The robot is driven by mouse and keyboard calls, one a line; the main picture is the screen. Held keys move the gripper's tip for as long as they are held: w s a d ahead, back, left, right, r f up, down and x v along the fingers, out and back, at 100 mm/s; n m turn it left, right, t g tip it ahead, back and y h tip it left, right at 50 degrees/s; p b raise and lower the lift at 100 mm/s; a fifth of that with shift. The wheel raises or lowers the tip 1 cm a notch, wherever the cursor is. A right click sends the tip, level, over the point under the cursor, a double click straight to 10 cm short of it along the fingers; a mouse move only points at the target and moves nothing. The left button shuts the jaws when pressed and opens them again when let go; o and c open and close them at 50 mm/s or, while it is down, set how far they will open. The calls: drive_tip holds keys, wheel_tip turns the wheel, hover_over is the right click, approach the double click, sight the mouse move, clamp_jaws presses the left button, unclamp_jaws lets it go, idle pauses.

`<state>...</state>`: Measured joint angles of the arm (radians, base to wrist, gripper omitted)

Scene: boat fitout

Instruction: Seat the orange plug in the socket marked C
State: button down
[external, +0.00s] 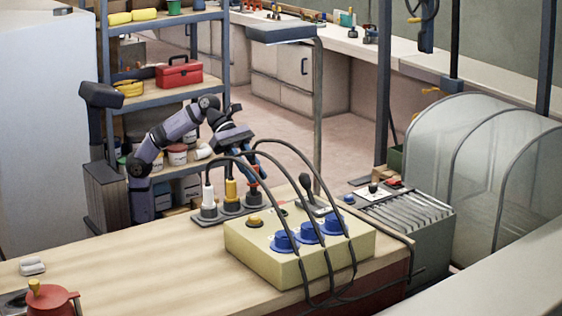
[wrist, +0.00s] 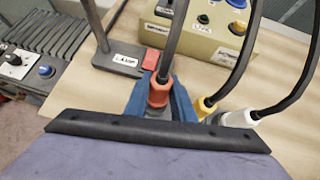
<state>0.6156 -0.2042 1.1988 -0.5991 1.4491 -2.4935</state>
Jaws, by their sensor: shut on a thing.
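My gripper (external: 246,166) is shut on the orange plug (external: 254,192), over the right end of a dark socket strip (external: 197,219). In the wrist view the orange plug (wrist: 159,92) sits between my blue fingers (wrist: 158,100), its black cable rising from the top. The plug's lower end and the socket under it are hidden, so I cannot tell how deep it sits. The yellow plug (external: 230,189) and white plug (external: 208,194) stand upright in the strip to its left. I cannot read a socket mark C in either view.
A cream box (external: 267,269) with blue round parts stands in front of the strip. Black cables (external: 300,160) arch over it from the plugs. A lamp base (wrist: 118,58) is close to the orange plug.

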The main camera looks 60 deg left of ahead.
drive_tip(key=shift+r+p, duration=1.55)
